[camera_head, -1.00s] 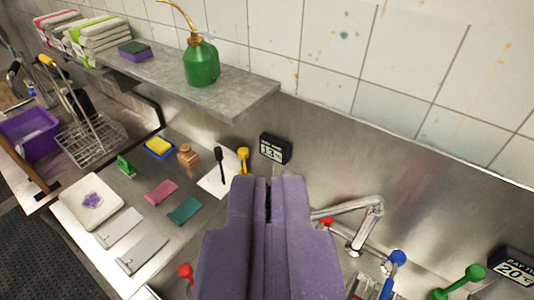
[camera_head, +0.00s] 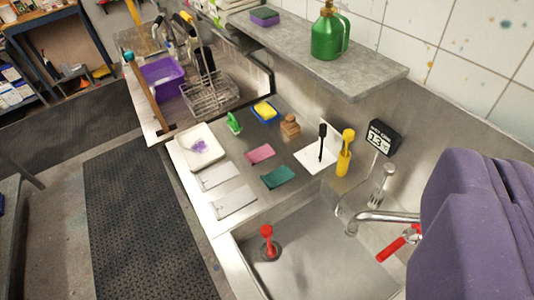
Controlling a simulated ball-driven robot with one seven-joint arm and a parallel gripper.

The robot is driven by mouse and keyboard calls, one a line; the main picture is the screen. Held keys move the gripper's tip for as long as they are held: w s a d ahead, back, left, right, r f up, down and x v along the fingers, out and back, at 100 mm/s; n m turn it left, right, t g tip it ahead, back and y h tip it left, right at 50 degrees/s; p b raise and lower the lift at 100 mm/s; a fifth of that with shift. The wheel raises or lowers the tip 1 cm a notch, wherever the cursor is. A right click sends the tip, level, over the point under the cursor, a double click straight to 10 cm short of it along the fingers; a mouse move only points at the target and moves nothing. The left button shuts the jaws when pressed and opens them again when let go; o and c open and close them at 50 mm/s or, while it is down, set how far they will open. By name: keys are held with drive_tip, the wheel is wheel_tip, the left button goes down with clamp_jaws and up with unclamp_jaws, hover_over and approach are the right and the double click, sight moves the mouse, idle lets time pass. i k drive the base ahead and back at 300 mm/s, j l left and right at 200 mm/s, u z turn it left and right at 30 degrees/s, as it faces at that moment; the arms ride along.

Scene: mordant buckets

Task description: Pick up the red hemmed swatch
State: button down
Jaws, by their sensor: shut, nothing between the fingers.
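The red swatch (camera_head: 260,154), a small pinkish-red cloth, lies flat on the steel counter near the middle of the view. A teal swatch (camera_head: 278,177) lies just in front of it to the right. Two pale grey swatches (camera_head: 213,175) lie to its left and front. My purple gripper (camera_head: 475,170) fills the right edge, partly cut off, well to the right of the red swatch and apart from it. It is shut and holds nothing. Its fingertips are not clearly visible. The hem is too small to make out.
A white tray (camera_head: 182,140) holds a purple piece. The sink (camera_head: 310,250) has a red-knobbed plug (camera_head: 267,243). A shelf (camera_head: 350,80) overhangs behind.

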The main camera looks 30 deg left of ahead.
sight(261, 155)
drive_tip(key=k+l+u, duration=0.1)
drive_tip(key=k+u, duration=0.2)
drive_tip(key=k, duration=1.8)
drive_tip(key=i+j+u, duration=0.2)
drive_tip(key=i+u, duration=0.25)
drive_tip(key=i, duration=0.15)
drive_tip(key=i+j+u, duration=0.25)
drive_tip(key=i+u, duration=0.15)
drive_tip(key=i, duration=0.55)
drive_tip(key=i+l+u, duration=0.1)
drive_tip(key=i+u, duration=0.3)
drive_tip(key=i, duration=0.55)
drive_tip(key=i+z, duration=0.3)
drive_tip(key=i, duration=0.25)
drive_tip(key=i+j+z, duration=0.15)
drive_tip(key=i+z, duration=0.2)
drive_tip(key=i, duration=0.15)
drive_tip(key=i+l+z, duration=0.15)
drive_tip(key=i+z, duration=0.7)
